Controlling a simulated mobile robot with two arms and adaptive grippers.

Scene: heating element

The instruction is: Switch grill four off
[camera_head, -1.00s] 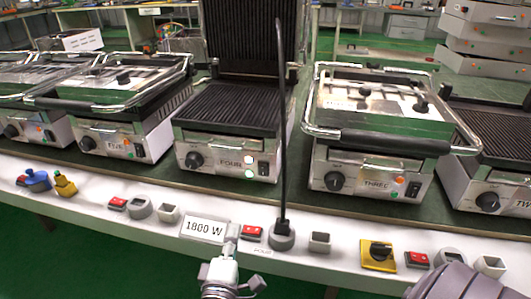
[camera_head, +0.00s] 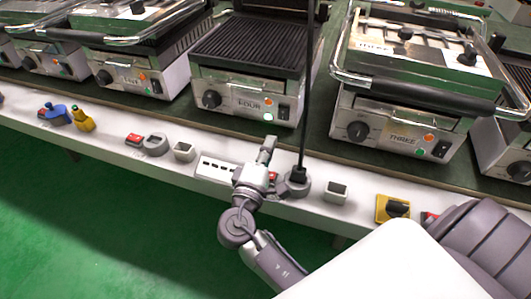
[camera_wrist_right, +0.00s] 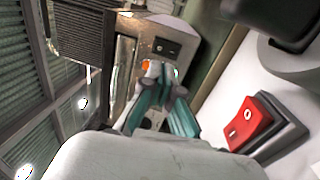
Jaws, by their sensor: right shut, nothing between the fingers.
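Grill four (camera_head: 247,88) stands in the middle of the head view, its ribbed plate exposed. Its front panel carries a black knob (camera_head: 211,99), an orange light, a bright pale-green light (camera_head: 268,117) and a black rocker switch (camera_head: 284,112), which also shows in the right wrist view (camera_wrist_right: 167,47). A red switch (camera_wrist_right: 250,122) on the white table front is right of my gripper in the wrist view; in the head view my gripper partly hides it. My right gripper (camera_head: 268,146) is shut and empty, in front of and below grill four's panel. My left gripper is not in view.
A round socket (camera_head: 295,187) with an upright black cable stands just right of my gripper. Grill three (camera_head: 400,125) is to the right. Other red switches (camera_head: 134,139) and a yellow-based knob (camera_head: 394,208) line the white ledge.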

